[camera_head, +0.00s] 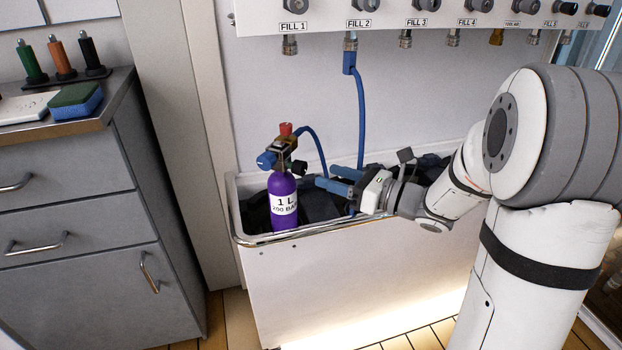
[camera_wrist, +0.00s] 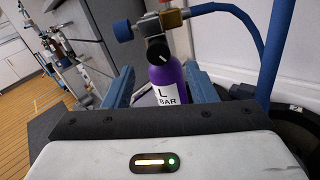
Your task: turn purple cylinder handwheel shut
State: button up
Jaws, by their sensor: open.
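The purple cylinder (camera_head: 283,213) stands upright in the trough, with a "1 L 200 BAR" label. A black handwheel (camera_head: 299,167) sits on the right side of its valve; in the wrist view the black handwheel (camera_wrist: 158,51) faces me with a white mark. A blue round part (camera_head: 266,160) is on the valve's left and a red cap (camera_head: 286,129) on top. My gripper (camera_head: 327,178) is open, its blue fingers pointing left at the valve, a little apart from the handwheel. In the wrist view the handwheel lies between and beyond the fingertips of my gripper (camera_wrist: 160,75).
A blue hose (camera_head: 361,115) hangs from the FILL 2 outlet into the trough (camera_head: 330,226), and a blue hose (camera_head: 318,142) leaves the cylinder's valve. The fill panel (camera_head: 400,18) is above. A drawer cabinet (camera_head: 70,210) stands at left. Dark material lies in the trough.

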aim_at(305, 168)
jog(key=b+x, duration=0.1)
jog(key=x, duration=0.6)
jog(key=shift+c, duration=0.2)
jog(key=c, duration=0.9)
jog(key=shift+d, duration=0.3)
jog(key=shift+c, duration=0.2)
jog(key=shift+a, duration=0.3)
